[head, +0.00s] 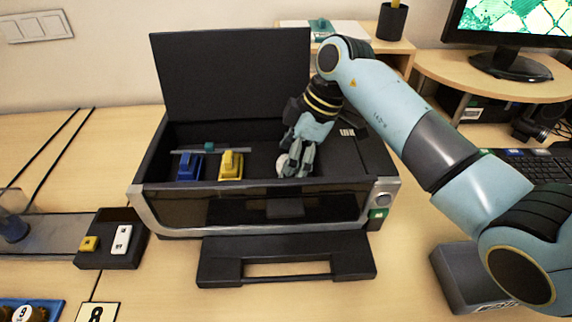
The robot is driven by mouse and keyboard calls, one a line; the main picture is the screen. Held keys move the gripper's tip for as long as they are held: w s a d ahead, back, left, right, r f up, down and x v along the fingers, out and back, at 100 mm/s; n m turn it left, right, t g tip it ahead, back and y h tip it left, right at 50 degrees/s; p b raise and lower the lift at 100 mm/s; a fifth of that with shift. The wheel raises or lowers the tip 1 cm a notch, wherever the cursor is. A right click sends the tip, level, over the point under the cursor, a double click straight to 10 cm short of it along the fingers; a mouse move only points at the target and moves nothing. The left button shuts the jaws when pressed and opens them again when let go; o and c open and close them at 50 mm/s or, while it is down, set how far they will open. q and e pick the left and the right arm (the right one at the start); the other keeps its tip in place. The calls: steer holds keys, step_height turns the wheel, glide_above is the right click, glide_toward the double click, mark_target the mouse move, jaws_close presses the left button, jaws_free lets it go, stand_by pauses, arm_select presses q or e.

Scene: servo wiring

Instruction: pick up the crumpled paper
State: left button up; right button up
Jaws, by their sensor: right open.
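The crumpled paper (283,165) is a small whitish lump inside the open black printer (375,160), right of its middle. My right gripper (295,168) reaches down into the printer from above and is at the paper, with its fingers partly in front of it. The fingers are open; whether they touch the paper I cannot tell. My left gripper is not in view.
The printer's raised lid (232,75) stands behind. A blue part (189,166) and a yellow part (231,165) sit inside, left of the gripper. The output tray (285,258) sticks out in front. A monitor (510,30) stands at the back right.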

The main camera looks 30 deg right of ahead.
steer(key=c, duration=0.8)
steer(key=shift+c, duration=0.2)
